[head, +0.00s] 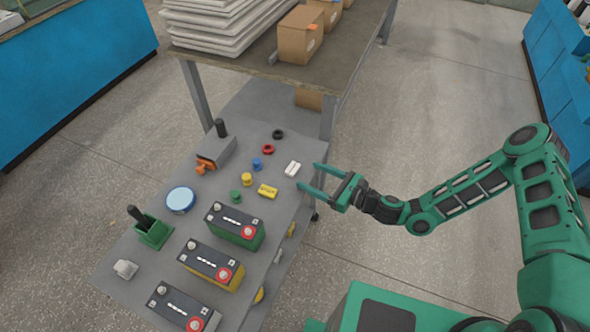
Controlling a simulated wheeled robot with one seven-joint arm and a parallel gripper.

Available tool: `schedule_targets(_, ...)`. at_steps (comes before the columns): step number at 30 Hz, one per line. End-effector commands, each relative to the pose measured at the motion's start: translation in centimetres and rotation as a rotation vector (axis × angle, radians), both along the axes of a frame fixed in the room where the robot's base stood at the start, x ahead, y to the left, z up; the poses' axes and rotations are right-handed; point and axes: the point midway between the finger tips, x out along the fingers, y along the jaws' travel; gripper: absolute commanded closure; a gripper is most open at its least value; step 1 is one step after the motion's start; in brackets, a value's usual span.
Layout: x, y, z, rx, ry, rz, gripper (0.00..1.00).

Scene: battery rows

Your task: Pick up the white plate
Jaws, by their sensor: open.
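The white plate (292,169) is a small pale rectangular piece near the right edge of the grey work table (150,245). It seems to have a line or groove along its length. My green gripper (309,177) is open and empty. Its two fingers point left, and their tips are just right of the white plate, one on the upper side and one on the lower side in the picture. The plate is not between the fingers. I cannot tell how high the fingers are above the table.
A yellow plate (267,191) lies close by, lower left. Blue (257,164), yellow (247,179) and green (235,196) knobs and red (268,149) and black (278,134) rings lie left. Batteries (235,226) stand in front. A higher table (345,50) with boxes is behind.

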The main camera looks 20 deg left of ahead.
Motion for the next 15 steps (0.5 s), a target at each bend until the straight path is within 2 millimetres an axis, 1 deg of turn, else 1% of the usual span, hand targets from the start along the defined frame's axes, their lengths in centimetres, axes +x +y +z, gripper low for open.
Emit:
schedule_targets(1,0.1,0.6,-0.1,0.0,-0.001,0.001,0.33)
schedule_targets(8,0.4,2.0,-0.3,0.0,-0.001,0.003,0.33)
schedule_targets(15,1.1,5.2,-0.7,0.0,-0.003,0.003,0.33)
